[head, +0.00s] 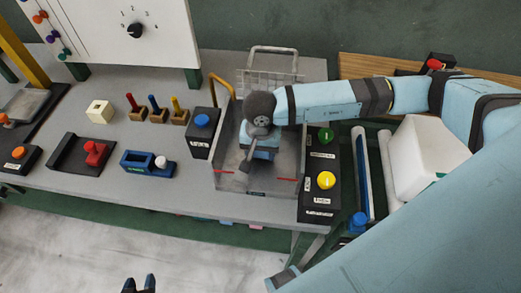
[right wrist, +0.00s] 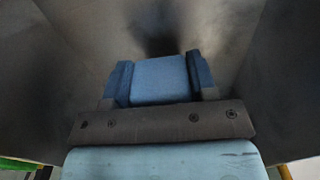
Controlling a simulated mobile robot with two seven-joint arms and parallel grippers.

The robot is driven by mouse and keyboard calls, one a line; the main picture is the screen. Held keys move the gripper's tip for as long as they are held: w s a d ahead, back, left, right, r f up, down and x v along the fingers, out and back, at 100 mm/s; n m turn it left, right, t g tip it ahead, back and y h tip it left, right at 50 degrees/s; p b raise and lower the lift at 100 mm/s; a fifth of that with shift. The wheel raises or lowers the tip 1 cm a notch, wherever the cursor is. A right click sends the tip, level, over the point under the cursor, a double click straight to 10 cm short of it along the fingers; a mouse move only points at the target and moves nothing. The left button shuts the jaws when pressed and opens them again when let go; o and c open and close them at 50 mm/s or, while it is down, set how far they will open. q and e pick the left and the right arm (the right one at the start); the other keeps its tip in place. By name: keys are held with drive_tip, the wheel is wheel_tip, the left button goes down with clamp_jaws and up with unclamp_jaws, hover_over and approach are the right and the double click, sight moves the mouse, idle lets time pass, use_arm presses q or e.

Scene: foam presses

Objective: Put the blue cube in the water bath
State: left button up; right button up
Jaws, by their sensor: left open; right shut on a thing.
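My right gripper (right wrist: 158,82) is shut on the blue cube (right wrist: 160,78), which sits between its two dark blue fingers in the right wrist view. In the head view my right gripper (head: 246,160) is over the grey open-topped metal tank (head: 285,163), apparently the water bath. Grey metal walls surround the cube in the wrist view. I cannot tell whether the cube touches the tank floor. The cube is not clearly visible in the head view. My left gripper (head: 138,284) shows only its dark fingertips at the bottom edge, open and empty.
A wire basket (head: 268,62) stands behind the tank. A blue-button box (head: 202,123) is left of it, and a panel with green and yellow buttons (head: 321,180) is right. Farther left are a cream cube (head: 100,111), coloured pegs and a red-handled press (head: 95,153).

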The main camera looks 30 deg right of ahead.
use_arm(q)
drive_tip(key=shift+f, duration=0.2)
use_arm(e)
drive_tip(key=o, duration=1)
drive_tip(key=shift+f, duration=0.1)
use_arm(q)
drive_tip(key=shift+r, duration=0.15)
use_arm(e)
drive_tip(key=shift+r+p, duration=0.4)
drive_tip(key=shift+p, duration=0.1)
drive_tip(key=shift+r+p, duration=0.5)
drive_tip(key=shift+p, duration=0.1)
wheel_tip(320, 180, up, 11)
drive_tip(key=shift+f+b, duration=0.2)
drive_tip(key=shift+b, duration=0.7)
drive_tip(key=shift+r, duration=0.4)
use_arm(q)
drive_tip(key=shift+r, duration=0.15)
